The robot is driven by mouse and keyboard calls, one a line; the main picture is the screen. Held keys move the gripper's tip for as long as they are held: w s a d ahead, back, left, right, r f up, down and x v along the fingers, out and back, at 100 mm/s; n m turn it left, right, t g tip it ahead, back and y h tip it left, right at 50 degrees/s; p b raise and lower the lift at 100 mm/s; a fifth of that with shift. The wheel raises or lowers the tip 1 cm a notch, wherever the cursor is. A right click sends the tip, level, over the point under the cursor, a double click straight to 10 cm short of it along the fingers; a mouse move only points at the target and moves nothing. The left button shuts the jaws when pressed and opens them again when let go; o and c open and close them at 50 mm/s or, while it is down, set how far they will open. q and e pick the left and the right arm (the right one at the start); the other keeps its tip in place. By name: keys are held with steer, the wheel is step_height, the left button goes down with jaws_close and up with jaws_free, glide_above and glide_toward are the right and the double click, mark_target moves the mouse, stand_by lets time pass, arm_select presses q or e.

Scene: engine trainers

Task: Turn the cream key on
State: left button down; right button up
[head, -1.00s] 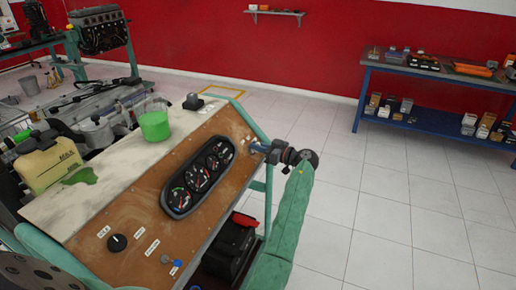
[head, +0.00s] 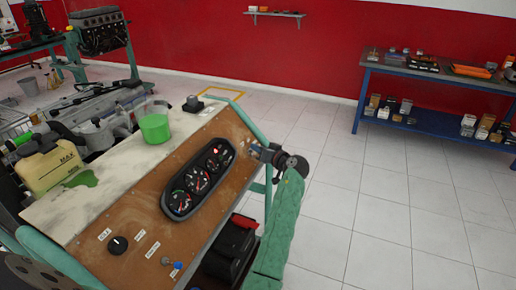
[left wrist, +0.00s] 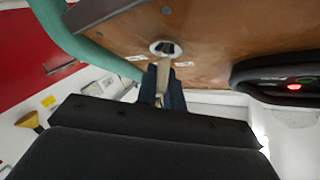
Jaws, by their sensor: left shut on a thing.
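The cream key (left wrist: 161,76) sits in a round metal ignition switch (left wrist: 165,47) on the brown panel, seen in the left wrist view. My left gripper (left wrist: 163,88) is shut on the key, with a dark blue finger on either side. In the head view my left gripper (head: 259,152) is at the panel's right edge and hides the key. The gauge cluster (head: 198,178) lies beside it, with a red light lit at its upper end. The red light also shows on the cluster in the left wrist view (left wrist: 294,86). My right gripper is not in view.
The panel (head: 140,215) also carries a black knob (head: 117,245) and a small blue control. A blue workbench (head: 430,75) stands at right; the floor between is clear.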

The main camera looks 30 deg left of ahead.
arm_select(q)
steer(key=shift+r, duration=0.1)
steer(key=c, duration=1.5)
jaws_free()
